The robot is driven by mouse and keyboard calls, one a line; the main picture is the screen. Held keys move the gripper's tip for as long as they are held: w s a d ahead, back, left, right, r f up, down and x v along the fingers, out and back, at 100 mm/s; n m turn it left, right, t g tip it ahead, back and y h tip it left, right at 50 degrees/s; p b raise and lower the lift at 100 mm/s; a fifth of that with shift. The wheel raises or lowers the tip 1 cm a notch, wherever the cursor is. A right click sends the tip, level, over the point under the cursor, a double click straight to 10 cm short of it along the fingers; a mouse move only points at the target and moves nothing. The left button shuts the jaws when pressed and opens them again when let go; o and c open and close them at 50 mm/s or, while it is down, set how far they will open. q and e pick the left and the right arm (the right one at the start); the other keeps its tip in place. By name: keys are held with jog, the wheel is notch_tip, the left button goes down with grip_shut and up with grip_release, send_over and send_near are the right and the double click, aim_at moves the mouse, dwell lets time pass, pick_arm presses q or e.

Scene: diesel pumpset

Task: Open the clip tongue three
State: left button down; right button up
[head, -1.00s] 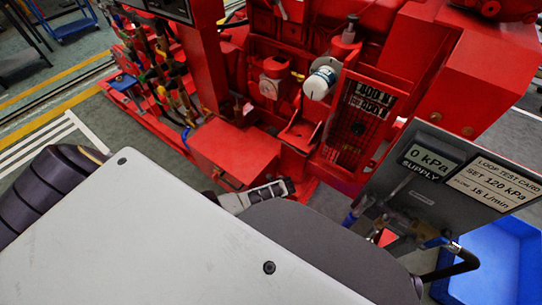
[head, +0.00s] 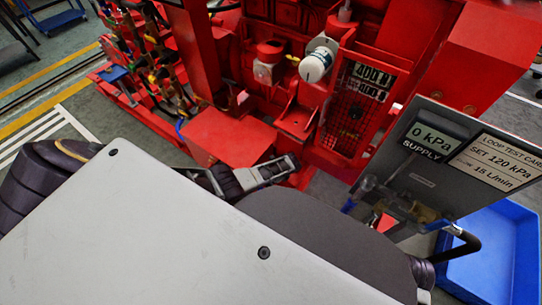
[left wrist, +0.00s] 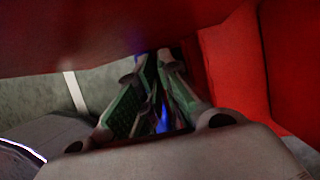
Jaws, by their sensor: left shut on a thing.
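My left gripper (left wrist: 158,60) reaches under a red part of the pumpset in the left wrist view. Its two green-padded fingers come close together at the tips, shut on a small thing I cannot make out. A blurred blue strip (left wrist: 162,112) shows between or behind the fingers. In the head view part of the left gripper (head: 262,173) shows beside the front of a low red box (head: 230,138); my own arm covers much of the area around it. I cannot pick out clip tongue three in either view. My right gripper is not in view.
The red pumpset (head: 205,60) fills the back, with a white filter (head: 318,62) and a mesh guard (head: 350,118). A grey test panel (head: 425,172) reads 0 kPa, with fittings and a black hose below. A blue bin (head: 500,245) stands at the right. Floor shows at left.

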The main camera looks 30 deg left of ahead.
pick_arm(q)
jog(key=shift+w, duration=0.2)
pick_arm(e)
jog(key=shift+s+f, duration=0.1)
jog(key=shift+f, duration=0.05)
pick_arm(q)
jog(key=c, duration=1.6)
grip_release()
jog(key=shift+c, duration=0.2)
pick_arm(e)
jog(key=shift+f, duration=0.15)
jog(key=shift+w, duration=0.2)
pick_arm(q)
jog(key=shift+d+r, duration=0.1)
jog(key=v, duration=1.1)
jog(key=shift+r, duration=0.35)
jog(key=shift+d, duration=0.1)
